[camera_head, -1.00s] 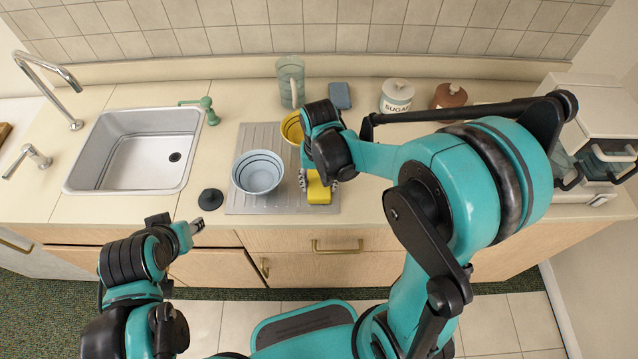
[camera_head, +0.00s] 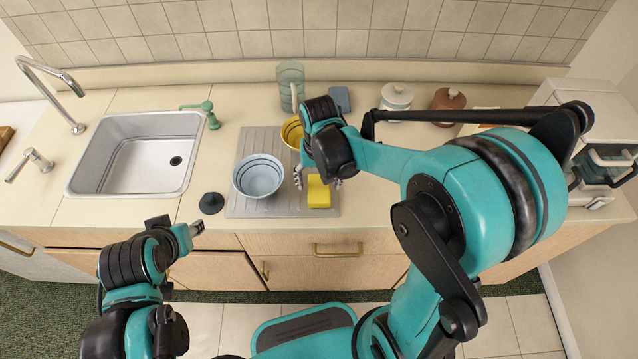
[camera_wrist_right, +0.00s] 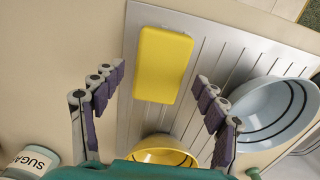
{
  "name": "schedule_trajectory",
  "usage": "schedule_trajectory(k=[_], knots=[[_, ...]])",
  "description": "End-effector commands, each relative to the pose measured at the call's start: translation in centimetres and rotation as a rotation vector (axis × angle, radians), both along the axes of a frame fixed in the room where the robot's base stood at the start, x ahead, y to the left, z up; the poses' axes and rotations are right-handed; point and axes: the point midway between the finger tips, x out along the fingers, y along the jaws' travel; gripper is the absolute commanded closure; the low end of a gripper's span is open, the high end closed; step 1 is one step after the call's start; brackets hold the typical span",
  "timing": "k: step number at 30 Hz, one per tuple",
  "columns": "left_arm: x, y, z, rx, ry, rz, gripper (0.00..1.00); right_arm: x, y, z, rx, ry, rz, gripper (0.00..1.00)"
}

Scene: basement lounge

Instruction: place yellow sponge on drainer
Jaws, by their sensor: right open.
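The yellow sponge (camera_head: 319,191) lies on the grey ribbed drainer (camera_head: 240,207), at its right front part. In the right wrist view the sponge (camera_wrist_right: 163,65) lies on the drainer (camera_wrist_right: 205,45) beyond and between the fingertips, apart from both. My right gripper (camera_head: 318,180) is open and empty just above and behind the sponge; its fingers (camera_wrist_right: 158,90) are spread wide. My left gripper (camera_head: 196,228) is in front of the counter edge, away from the sponge; its jaws are too small to judge.
A light blue bowl (camera_head: 259,177) stands on the drainer, left of the sponge. A yellow bowl (camera_head: 291,132) stands behind, partly hidden by my right gripper. A glass pitcher (camera_head: 291,85), blue sponge (camera_head: 340,99) and sugar jar (camera_head: 396,97) stand farther back. The sink (camera_head: 135,155) is left.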

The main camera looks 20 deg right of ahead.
Motion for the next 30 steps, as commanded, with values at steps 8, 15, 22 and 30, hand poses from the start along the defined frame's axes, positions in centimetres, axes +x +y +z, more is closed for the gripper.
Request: schedule_trajectory(k=[8,15,22,30], knots=[[0.0,0.0,2.4,0.000,0.000,0.000,0.60,-0.1,0.0,6.7,0.000,0.000,0.000,0.27],[0.0,0.0,3.0,0.000,0.000,0.000,0.60,-0.1,0.0,9.5,0.000,-0.001,0.000,0.27],[0.0,0.0,3.0,0.000,0.000,0.000,0.60,-2.2,-0.8,11.3,0.005,-0.112,0.049,0.27],[0.0,0.0,3.0,0.000,0.000,0.000,0.60,-7.1,-2.6,13.1,-0.029,-0.418,0.183,0.27]])
